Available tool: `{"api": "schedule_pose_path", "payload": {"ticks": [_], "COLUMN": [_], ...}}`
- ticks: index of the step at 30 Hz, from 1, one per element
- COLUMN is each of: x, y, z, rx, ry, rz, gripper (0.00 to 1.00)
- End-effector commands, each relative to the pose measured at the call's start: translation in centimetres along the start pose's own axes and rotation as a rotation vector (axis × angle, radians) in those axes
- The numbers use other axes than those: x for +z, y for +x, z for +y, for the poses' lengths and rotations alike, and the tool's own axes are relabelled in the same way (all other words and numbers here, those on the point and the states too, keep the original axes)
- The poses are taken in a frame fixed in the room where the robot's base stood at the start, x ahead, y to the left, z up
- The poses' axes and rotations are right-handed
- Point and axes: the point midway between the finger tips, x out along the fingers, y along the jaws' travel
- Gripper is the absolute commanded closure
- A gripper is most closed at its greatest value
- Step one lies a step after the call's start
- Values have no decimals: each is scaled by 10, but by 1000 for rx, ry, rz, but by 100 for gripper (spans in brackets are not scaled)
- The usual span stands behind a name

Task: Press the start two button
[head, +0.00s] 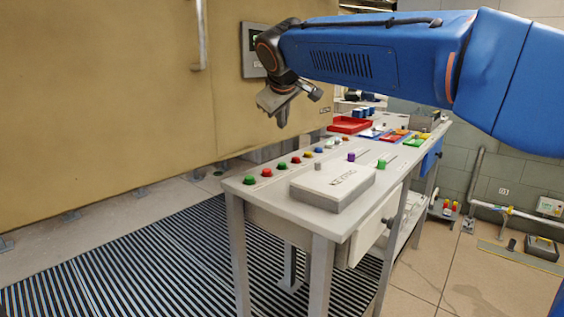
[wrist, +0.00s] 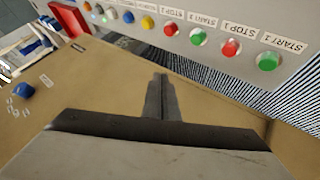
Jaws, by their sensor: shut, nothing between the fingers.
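The start two button is the green one (wrist: 198,37) in the button row, beside a label reading START 2 upside down in the wrist view. In the head view it is the second green button (head: 282,165) from the near end of the table. A red button (wrist: 230,48) and a red button (wrist: 170,29) flank it. My gripper (head: 282,124) is shut and empty, pointing down above the button row's level and apart from it. In the wrist view its fingertips (wrist: 160,78) lie below the row, over the tan surface.
Another green button (wrist: 268,61) ends the row. On the table (head: 333,220) are a grey box (head: 333,186), purple (head: 351,156) and green (head: 382,163) knobs, and a red tray (head: 349,125) farther back. A tan wall (head: 100,90) stands behind the row.

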Motion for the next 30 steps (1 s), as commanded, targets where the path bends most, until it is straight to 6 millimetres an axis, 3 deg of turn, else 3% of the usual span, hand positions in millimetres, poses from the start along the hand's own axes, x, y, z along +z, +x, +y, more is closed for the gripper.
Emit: {"api": "schedule_pose_path", "payload": {"ticks": [11, 30], "x": [3, 38], "y": [4, 52], "z": [-2, -37], "rx": [0, 0], "ry": [0, 0], "rz": [-2, -2], "gripper": [100, 100]}}
